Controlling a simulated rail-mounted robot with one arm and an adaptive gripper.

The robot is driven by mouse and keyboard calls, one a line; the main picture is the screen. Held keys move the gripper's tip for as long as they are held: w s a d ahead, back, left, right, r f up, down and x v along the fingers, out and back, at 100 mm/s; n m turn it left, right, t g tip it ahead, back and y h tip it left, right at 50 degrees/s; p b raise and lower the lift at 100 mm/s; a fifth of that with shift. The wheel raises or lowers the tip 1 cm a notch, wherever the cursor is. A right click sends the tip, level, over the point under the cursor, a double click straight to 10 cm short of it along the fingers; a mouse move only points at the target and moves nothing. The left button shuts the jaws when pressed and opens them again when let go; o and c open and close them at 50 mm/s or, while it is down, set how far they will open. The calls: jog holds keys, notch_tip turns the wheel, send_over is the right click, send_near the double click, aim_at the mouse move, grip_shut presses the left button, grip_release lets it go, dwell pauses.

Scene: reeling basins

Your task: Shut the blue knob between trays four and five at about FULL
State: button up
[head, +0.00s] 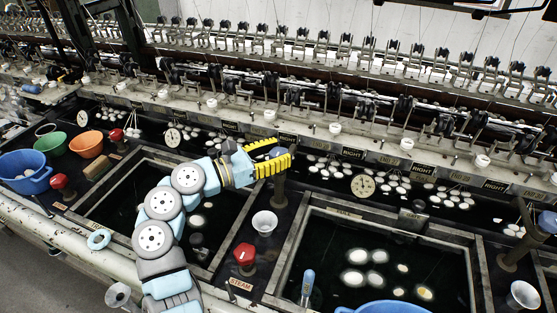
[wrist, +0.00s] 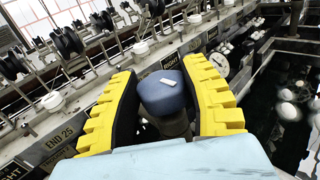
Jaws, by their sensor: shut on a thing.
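The blue knob (wrist: 163,92) has a rounded top with a small white pointer mark and sits on a dark post in the wrist view. My gripper (wrist: 166,90) has a yellow ridged finger on each side of it and is shut on it. In the head view my gripper (head: 268,158) is above the dark post (head: 279,190) between two sunken trays; the knob itself is hidden there by the fingers. The tray on the right (head: 296,238) holds dark water with white cocoons, and the tray on the left (head: 234,210) is partly hidden by my arm. No FULL marking is readable.
A white funnel cup (head: 265,222) and a red steam knob (head: 244,253) stand on the divider near the post. A round dial (head: 363,186) is behind the right tray. The reeling machine's rail (head: 330,136) runs along the back. Bowls (head: 85,145) stand at far left.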

jog(key=shift+m+g+h+b, duration=0.3)
jog(key=shift+m+g+b, duration=0.1)
jog(key=shift+g+b, duration=0.15)
jog(key=o, duration=1.2)
jog(key=shift+d, duration=0.1)
jog(key=v, duration=1.2)
